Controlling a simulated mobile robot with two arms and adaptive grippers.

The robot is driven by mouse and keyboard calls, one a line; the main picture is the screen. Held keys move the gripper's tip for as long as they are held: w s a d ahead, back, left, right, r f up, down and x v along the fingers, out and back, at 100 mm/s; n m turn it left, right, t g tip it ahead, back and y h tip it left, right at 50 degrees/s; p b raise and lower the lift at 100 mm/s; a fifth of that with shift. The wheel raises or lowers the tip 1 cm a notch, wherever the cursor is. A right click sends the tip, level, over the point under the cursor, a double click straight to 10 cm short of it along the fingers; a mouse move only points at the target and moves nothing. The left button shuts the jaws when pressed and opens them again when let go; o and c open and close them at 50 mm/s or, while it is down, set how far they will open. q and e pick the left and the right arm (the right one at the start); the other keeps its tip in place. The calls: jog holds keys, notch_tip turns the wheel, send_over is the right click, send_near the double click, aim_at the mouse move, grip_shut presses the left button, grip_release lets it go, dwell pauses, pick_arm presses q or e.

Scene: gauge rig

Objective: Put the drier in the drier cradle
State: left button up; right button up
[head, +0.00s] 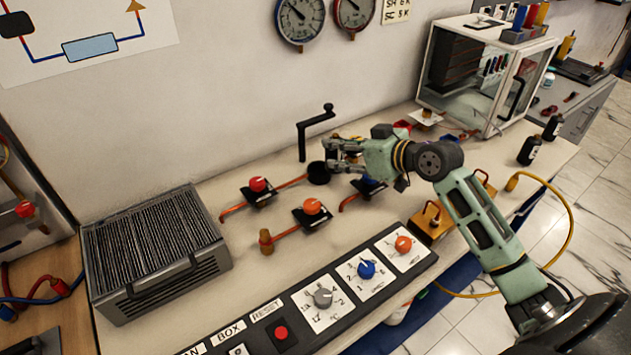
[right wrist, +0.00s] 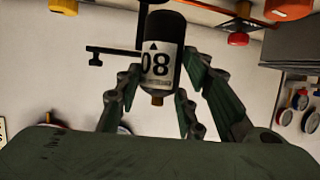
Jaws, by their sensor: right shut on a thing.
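The drier (right wrist: 162,60) is a black cylinder with a white label reading 08 and a copper-coloured stub at one end. In the right wrist view it lies between the two fingers of my right gripper (right wrist: 157,85), which is shut on it. In the head view my right gripper (head: 335,153) is above the back of the bench, in front of the black crank handle (head: 316,131). A dark round thing (head: 318,173) shows just below the fingers; I cannot tell whether it is the drier's end or the cradle. My left gripper is out of view.
A grey finned unit (head: 155,255) is at the left. A control panel (head: 330,300) runs along the front edge. Black labelled bottles (head: 529,150) and a glass-fronted cabinet (head: 480,75) are at the right.

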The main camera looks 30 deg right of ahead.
jog(key=w+d+r+m+t+h+b, duration=0.1)
jog(key=w+d+h, duration=0.15)
jog(key=d, duration=0.25)
jog(key=w+d+r+m+h, duration=0.1)
jog(key=w+d+m, duration=0.15)
jog(key=d, duration=0.25)
jog(key=shift+w+a+f+p, duration=0.55)
jog(key=shift+a+f, duration=1.2)
jog(key=shift+w+a+f+p, duration=0.5)
jog(key=shift+a+f, duration=1.25)
jog(key=shift+f, duration=0.05)
jog(key=shift+w+a+f+p, duration=0.55)
jog(key=shift+a+f, duration=1.2)
jog(key=o, duration=1.3)
jog(key=shift+f, duration=0.1)
jog(key=shift+o, duration=0.2)
jog(key=v, duration=1.2)
jog(key=shift+b, duration=0.3)
